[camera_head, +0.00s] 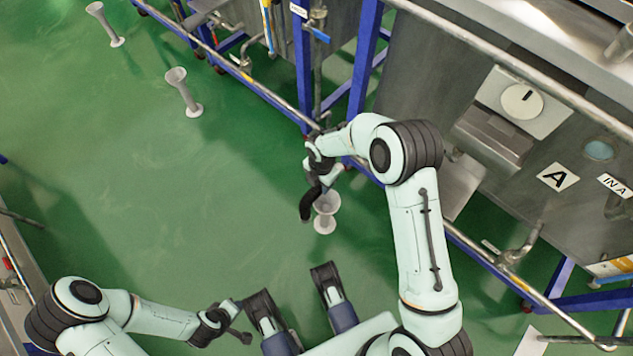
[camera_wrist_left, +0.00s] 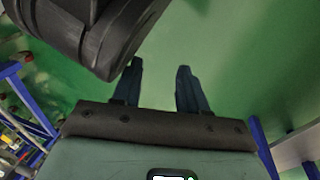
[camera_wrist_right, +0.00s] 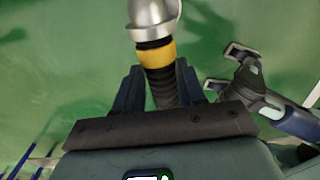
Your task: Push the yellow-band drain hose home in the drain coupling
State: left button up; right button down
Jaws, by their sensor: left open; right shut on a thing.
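My right gripper (camera_wrist_right: 157,78) is shut on the black drain hose (camera_wrist_right: 160,92) just below its yellow band (camera_wrist_right: 155,57). A shiny metal coupling (camera_wrist_right: 153,14) lines up with the hose end; a short black section shows between metal and band. How deep the hose sits inside is hidden. In the head view my right gripper (camera_head: 318,172) is beside the rail, and a dark curved hose end (camera_head: 307,205) hangs below it. My left gripper (camera_head: 242,322) is low at the left, open and empty over the floor, as the left wrist view shows (camera_wrist_left: 159,72).
A pale floor funnel (camera_head: 326,205) stands just below my right gripper. Two more pale funnels (camera_head: 185,92) (camera_head: 107,24) stand at the upper left. Steel tanks (camera_head: 430,65) with blue frames and a long rail (camera_head: 480,40) fill the right. Green floor is clear at the centre left.

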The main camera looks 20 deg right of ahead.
pick_arm(q)
jog(key=shift+r, duration=0.1)
pick_arm(e)
jog(key=shift+r, duration=0.1)
jog(key=shift+w+d+b, duration=0.25)
jog(key=shift+w+d, duration=0.1)
jog(key=shift+d, duration=0.45)
jog(key=shift+w+d+b, duration=0.2)
jog(key=shift+w+d, duration=0.1)
jog(key=shift+d, duration=0.5)
pick_arm(q)
jog(key=shift+g, duration=0.6)
jog(key=shift+s+a+f+b, duration=0.15)
jog(key=shift+s+f+b, duration=0.2)
jog(key=shift+s+f, duration=1.15)
pick_arm(e)
jog(key=shift+w+d, duration=0.25)
jog(key=shift+d, duration=0.35)
jog(key=shift+w+d, duration=0.2)
jog(key=shift+d, duration=0.35)
pick_arm(q)
jog(key=shift+s+r, duration=0.1)
jog(key=shift+r, duration=0.1)
jog(key=shift+r, duration=0.1)
